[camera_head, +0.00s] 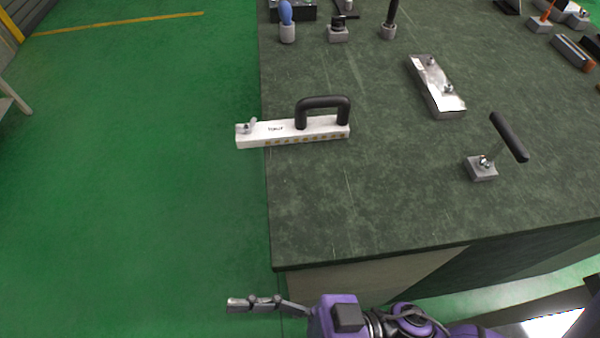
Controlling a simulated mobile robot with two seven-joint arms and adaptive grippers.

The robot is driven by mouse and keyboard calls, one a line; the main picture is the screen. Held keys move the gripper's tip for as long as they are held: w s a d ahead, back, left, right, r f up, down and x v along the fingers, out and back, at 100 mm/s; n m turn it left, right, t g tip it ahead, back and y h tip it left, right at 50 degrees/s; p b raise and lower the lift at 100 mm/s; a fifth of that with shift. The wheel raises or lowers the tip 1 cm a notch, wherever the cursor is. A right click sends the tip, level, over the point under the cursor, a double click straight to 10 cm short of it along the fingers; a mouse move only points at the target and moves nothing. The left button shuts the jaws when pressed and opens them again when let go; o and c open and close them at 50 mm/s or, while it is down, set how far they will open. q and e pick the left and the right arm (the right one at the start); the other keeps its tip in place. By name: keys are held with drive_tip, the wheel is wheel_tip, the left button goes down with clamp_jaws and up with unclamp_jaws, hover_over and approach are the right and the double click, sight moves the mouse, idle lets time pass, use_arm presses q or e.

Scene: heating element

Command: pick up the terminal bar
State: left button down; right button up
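A white bar (275,132) with a black arched handle (323,104), small printed text and a wing-like fastener at its left end lies on the dark table. Its left end juts past the table's left edge. A shiny metal bar (437,88) with two bolts lies further right. I cannot tell for certain which of the two is the terminal bar. My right gripper (240,304), on a purple arm from the lower right, is low in front of the table's near left corner, apart from both bars. Only one finger shows clearly. My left gripper is out of view.
A block with a tilted black lever (482,168) stands on the right of the table (350,205). A blue-handled tool (287,22) and other small tools stand at the back. The table's near left part is clear. Green floor (120,180) lies left.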

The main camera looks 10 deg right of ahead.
wheel_tip(320, 180, up, 8)
drive_tip(key=s+n+g+h, duration=0.1)
drive_tip(key=n+g+h, duration=0.3)
drive_tip(key=n+g, duration=0.95)
drive_tip(key=w+a+n+t+h, duration=0.3)
drive_tip(key=w+a+n+h, duration=0.1)
drive_tip(key=w+n, duration=0.75)
drive_tip(key=w+a+n+t+h, duration=0.2)
drive_tip(key=w+a+n+h, duration=0.15)
drive_tip(key=w+n, duration=0.8)
drive_tip(key=r+n+t+h, duration=0.2)
drive_tip(key=n+t+h, duration=0.4)
drive_tip(key=h, duration=0.4)
hover_over(303, 100)
drive_tip(key=shift+s+a+f+m+t, duration=0.1)
drive_tip(key=shift+a+f+m+t, duration=0.15)
drive_tip(key=shift+m+t, duration=0.3)
drive_tip(key=shift+d+f, duration=0.15)
drive_tip(key=shift+d, duration=0.1)
wheel_tip(303, 100, down, 5)
drive_tip(key=shift+f, duration=0.15)
drive_tip(key=shift+w+a+f, duration=0.15)
drive_tip(key=shift+f, duration=1.4)
drive_tip(key=shift+w+a+f, duration=0.1)
drive_tip(key=shift+a+f, duration=0.05)
drive_tip(key=shift+f, duration=1.35)
clamp_jaws()
